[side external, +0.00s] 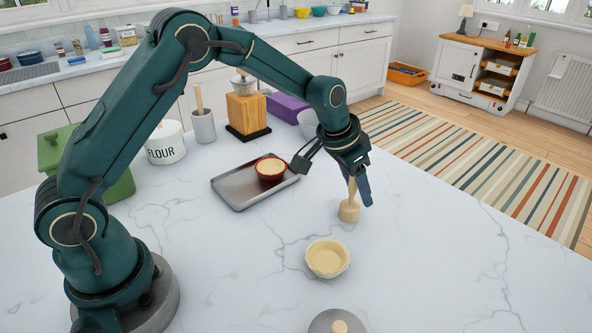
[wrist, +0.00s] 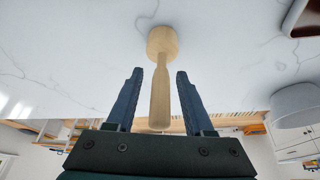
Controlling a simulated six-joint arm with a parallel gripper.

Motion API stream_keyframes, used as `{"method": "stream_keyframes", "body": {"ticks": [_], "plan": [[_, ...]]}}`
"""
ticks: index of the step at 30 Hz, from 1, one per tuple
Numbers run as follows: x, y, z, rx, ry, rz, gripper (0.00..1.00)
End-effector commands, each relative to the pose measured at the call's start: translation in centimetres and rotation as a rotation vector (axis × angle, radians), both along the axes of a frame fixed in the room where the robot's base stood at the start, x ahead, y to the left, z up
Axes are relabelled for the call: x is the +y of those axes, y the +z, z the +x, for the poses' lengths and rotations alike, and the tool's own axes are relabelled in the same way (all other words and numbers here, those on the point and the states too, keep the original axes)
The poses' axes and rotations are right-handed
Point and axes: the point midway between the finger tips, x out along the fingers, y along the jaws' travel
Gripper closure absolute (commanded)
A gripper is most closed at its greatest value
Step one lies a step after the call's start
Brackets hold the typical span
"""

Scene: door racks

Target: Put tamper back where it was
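The tamper (side external: 349,209) is pale wood with a round head and a thin handle. It stands head down, handle up, on the marble counter, to the right of the tray. My gripper (side external: 333,176) is above it with fingers spread. In the wrist view the tamper (wrist: 162,44) has its handle between the two fingers of my gripper (wrist: 159,82), with a gap on each side. The top of the handle reaches back toward the palm.
A metal tray (side external: 239,195) with a red pastry-lined dish (side external: 270,168) lies to the left. A pale pastry shell (side external: 327,259) and a knobbed grey disc (side external: 325,322) are nearer the camera. A wooden block (side external: 246,112) and grey crock (side external: 204,127) stand behind. The right counter is clear.

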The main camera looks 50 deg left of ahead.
Motion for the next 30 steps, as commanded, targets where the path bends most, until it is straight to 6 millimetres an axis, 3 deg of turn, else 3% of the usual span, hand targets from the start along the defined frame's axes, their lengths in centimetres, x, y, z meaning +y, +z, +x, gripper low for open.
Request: {"method": "stream_keyframes", "body": {"ticks": [6, 11, 24, 30], "plan": [[0.0, 0.2, 0.0, -0.002, 0.0, -0.001, 0.47], [0.1, 1.5, -0.3, -0.004, 0.0, 0.0, 0.47], [1.0, 9.3, -3.5, -0.007, 0.0, -0.003, 0.47], [1.1, 11.2, -4.3, -0.002, -0.001, -0.003, 0.47]]}}
